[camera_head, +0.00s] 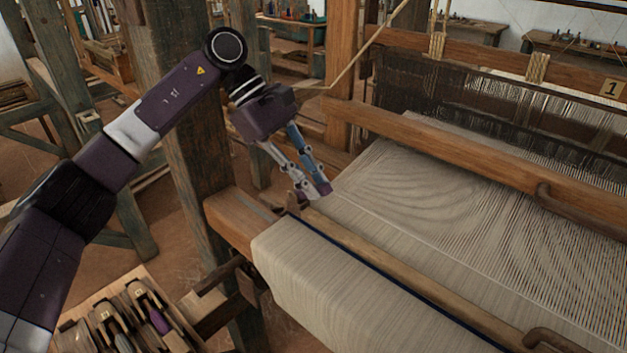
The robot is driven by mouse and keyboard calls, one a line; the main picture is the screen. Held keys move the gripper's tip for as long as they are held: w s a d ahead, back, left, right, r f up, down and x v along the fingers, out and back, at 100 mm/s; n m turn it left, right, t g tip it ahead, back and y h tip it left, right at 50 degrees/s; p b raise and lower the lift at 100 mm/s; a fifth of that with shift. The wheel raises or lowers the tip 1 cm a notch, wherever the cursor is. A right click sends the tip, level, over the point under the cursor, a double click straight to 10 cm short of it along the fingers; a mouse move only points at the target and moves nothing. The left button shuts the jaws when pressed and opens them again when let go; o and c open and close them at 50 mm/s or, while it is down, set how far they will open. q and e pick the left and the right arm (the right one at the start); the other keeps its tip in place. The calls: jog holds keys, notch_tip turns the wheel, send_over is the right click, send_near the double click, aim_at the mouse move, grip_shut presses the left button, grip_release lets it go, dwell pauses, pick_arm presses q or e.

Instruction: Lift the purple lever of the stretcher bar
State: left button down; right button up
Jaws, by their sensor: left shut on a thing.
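The loom's pale cloth (345,283) wraps over the front beam and runs back toward the reed. A long wooden bar (415,275), which looks like the stretcher bar, lies across the cloth, with a dark blue strip beside it. My left gripper (313,191) reaches down to the left end of this bar, at the cloth's left edge. Its fingers are shut on a small purple piece (324,189), which appears to be the lever. The fingers hide most of it, so its angle cannot be told. My right gripper is not in view.
A wooden beam (470,160) with a curved handle (575,208) crosses above the cloth. A loom post (200,140) stands behind my left arm. A compartmented wooden tray (168,289) with shuttles is at lower left.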

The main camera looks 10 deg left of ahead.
pick_arm(q)
jog(key=c, duration=1.9)
grip_release()
jog(key=shift+v, duration=3.8)
jog(key=shift+a, duration=0.1)
